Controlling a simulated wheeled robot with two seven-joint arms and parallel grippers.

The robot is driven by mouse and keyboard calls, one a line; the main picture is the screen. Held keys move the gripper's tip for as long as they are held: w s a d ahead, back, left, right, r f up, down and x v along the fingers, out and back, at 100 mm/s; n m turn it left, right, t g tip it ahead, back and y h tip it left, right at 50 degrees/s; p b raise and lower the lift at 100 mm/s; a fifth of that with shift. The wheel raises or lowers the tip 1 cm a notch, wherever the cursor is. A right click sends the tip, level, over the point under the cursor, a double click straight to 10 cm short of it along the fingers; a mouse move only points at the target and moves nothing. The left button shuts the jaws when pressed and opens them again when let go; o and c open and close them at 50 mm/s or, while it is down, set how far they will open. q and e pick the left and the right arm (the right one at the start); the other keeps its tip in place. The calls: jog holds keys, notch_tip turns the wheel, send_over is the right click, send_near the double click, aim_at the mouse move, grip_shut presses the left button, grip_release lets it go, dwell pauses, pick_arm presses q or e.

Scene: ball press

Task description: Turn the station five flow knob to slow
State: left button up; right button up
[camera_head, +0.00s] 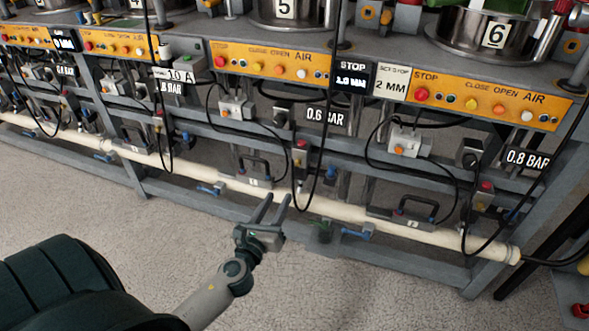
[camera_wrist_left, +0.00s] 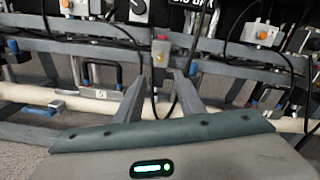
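Station 5 is marked by a plate (camera_head: 285,8) on its steel vessel. Below its orange panel, a dark round knob (camera_head: 281,117) sits left of the 0.6 BAR sign (camera_head: 325,117). In the left wrist view this black knob (camera_wrist_left: 139,8) shows a white pointer at the top edge; no slow marking is readable. A grey box with a red top (camera_head: 300,155) hangs lower, also in the wrist view (camera_wrist_left: 160,50). I cannot tell which is the flow control. My left gripper (camera_head: 275,203) is open and empty, in front of and below both. My right gripper is not in view.
A cream pipe (camera_head: 330,210) runs along the lower frame, with a blue-handled valve (camera_head: 212,188) and a black handle (camera_head: 255,167) nearby. Black hoses (camera_head: 331,150) loop down beside the boxes. Grey rails (camera_head: 230,135) cross the front. The floor (camera_head: 340,290) is clear.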

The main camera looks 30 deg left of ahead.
aim_at(297, 165)
pick_arm(q)
jog(key=x, duration=1.4)
jog(key=shift+w+a+b, duration=0.15)
jog(key=shift+w+b, duration=0.05)
jog(key=shift+b, duration=0.1)
grip_shut()
